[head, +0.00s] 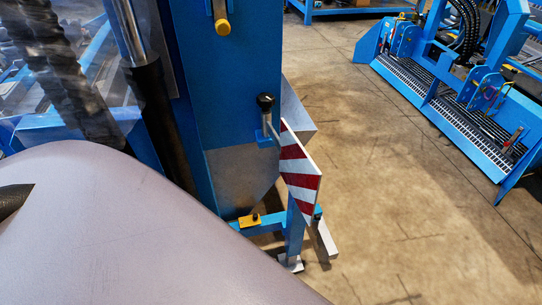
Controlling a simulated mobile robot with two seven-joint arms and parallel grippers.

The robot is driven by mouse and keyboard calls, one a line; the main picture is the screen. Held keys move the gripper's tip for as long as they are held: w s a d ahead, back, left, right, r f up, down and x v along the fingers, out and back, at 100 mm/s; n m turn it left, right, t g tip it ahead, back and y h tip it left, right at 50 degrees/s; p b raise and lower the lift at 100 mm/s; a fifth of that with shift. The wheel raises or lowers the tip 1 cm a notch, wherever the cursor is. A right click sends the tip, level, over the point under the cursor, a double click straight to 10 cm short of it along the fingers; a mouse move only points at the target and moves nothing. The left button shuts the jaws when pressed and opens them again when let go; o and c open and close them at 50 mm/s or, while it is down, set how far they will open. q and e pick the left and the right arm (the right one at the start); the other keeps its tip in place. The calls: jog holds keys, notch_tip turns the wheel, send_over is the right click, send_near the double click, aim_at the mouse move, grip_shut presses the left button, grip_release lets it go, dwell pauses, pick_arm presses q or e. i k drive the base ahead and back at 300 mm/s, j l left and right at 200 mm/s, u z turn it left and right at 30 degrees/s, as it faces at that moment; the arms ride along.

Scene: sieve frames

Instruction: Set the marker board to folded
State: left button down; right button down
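The marker board (301,173) is a thin panel with red and white diagonal stripes, seen at a steep angle near the middle of the head view. It stands out to the right from the lower part of a blue upright column (228,80). A lever with a black knob (265,102) sits on the column just above and left of the board. Neither gripper is in view. A large grey-mauve rounded surface fills the lower left, very close to the camera, and hides what lies behind it.
A blue foot (295,240) with a metal bar (326,238) stands below the board. A yellow-tipped part (222,27) sits high on the column. Another blue machine (455,90) with black grating stands at the upper right. The concrete floor (390,200) between them is clear.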

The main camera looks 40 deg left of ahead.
aim_at(300, 174)
jog(key=k+j, duration=0.7)
jog(key=j, duration=0.25)
